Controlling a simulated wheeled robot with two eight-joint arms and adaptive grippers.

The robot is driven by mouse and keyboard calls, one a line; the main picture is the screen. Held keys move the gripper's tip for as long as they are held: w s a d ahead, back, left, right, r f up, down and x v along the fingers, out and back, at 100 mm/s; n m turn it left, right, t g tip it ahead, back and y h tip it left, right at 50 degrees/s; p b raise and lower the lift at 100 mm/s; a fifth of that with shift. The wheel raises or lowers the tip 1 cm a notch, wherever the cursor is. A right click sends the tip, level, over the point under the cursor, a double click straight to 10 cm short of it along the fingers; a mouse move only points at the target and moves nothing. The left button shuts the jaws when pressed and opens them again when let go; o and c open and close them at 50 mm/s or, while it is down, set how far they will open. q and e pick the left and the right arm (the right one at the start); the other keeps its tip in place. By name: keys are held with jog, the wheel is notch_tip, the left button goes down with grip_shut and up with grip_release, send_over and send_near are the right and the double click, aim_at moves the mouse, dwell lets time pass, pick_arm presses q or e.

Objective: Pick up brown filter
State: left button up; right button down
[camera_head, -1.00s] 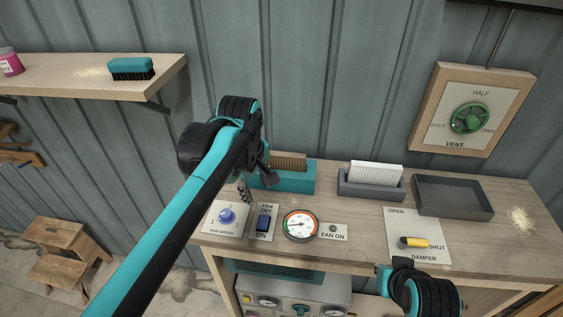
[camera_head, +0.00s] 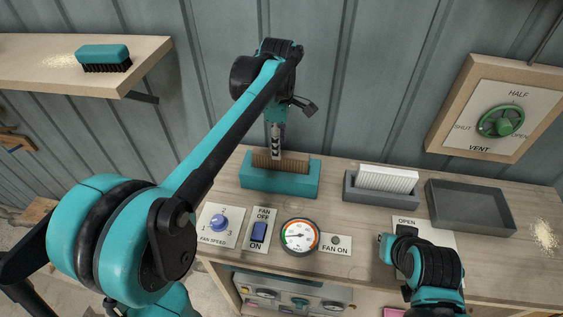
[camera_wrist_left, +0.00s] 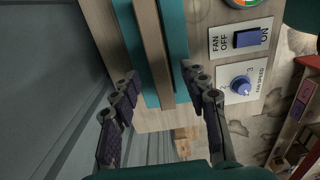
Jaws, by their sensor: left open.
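The brown filter (camera_head: 281,163) stands upright in a teal holder (camera_head: 262,183) at the back left of the workbench. My left gripper (camera_head: 277,149) hangs over the filter, pointing down. In the left wrist view the filter (camera_wrist_left: 152,50) runs between the two open fingers (camera_wrist_left: 160,95) of the left gripper, with the teal holder (camera_wrist_left: 126,22) on both sides of it. The fingers look apart from the filter. My right gripper (camera_head: 388,247) is low over the damper panel, and its finger opening cannot be made out.
A white filter (camera_head: 387,179) sits in a grey holder (camera_head: 378,196), with an empty dark tray (camera_head: 470,207) to its right. Fan knob (camera_head: 219,222), fan switch (camera_head: 259,232) and gauge (camera_head: 300,236) lie in front. A vent panel (camera_head: 490,135) and a shelf with a brush (camera_head: 103,57) flank the bench.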

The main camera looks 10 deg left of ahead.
aim_at(281, 166)
pick_arm(q)
jog(key=f, duration=0.3)
jog(key=f+p, duration=0.1)
jog(key=f, duration=0.1)
jog(key=shift+w+d, duration=0.25)
jog(key=shift+d, duration=0.05)
jog(key=shift+s+f, duration=0.1)
jog(key=shift+f, duration=0.3)
jog(key=shift+s, duration=0.1)
grip_shut()
